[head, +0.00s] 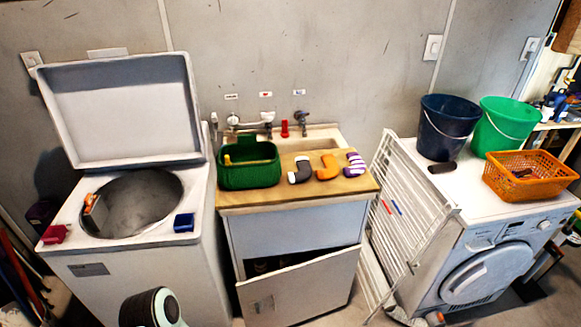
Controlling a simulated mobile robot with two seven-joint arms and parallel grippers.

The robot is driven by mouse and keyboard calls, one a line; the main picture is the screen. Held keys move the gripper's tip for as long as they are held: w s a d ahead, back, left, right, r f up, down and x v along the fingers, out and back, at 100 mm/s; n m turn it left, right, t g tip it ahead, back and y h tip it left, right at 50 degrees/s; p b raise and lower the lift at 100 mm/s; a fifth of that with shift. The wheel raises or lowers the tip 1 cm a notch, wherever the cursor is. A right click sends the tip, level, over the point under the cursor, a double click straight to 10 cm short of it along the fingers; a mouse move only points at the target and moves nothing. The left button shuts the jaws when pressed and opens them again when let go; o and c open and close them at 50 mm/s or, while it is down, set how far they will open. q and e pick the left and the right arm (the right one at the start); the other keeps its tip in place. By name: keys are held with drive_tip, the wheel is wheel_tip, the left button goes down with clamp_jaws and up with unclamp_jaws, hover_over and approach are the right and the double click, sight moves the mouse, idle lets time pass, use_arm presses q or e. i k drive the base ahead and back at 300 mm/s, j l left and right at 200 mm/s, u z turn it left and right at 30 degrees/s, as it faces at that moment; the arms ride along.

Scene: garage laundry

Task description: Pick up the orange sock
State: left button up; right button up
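The orange sock (328,168) lies on the wooden counter (290,198) in front of the sink. It lies between a dark grey and white sock (301,170) on its left and a purple and white striped sock (355,164) on its right. Nothing covers it. Neither of my grippers shows in the head view. A rounded black and white part of my body shows at the bottom left.
A green basket (248,176) stands on the counter's left. The cabinet door (300,287) below hangs open. A white drying rack (405,205) leans against the washer at right. An open top-loading washer (125,245) stands at left, with a blue box (184,222) on its rim.

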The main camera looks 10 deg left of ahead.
sight(332, 171)
drive_tip(key=l+u, duration=0.15)
drive_tip(key=u, duration=0.75)
drive_tip(key=l+u, duration=0.85)
drive_tip(key=l, duration=0.15)
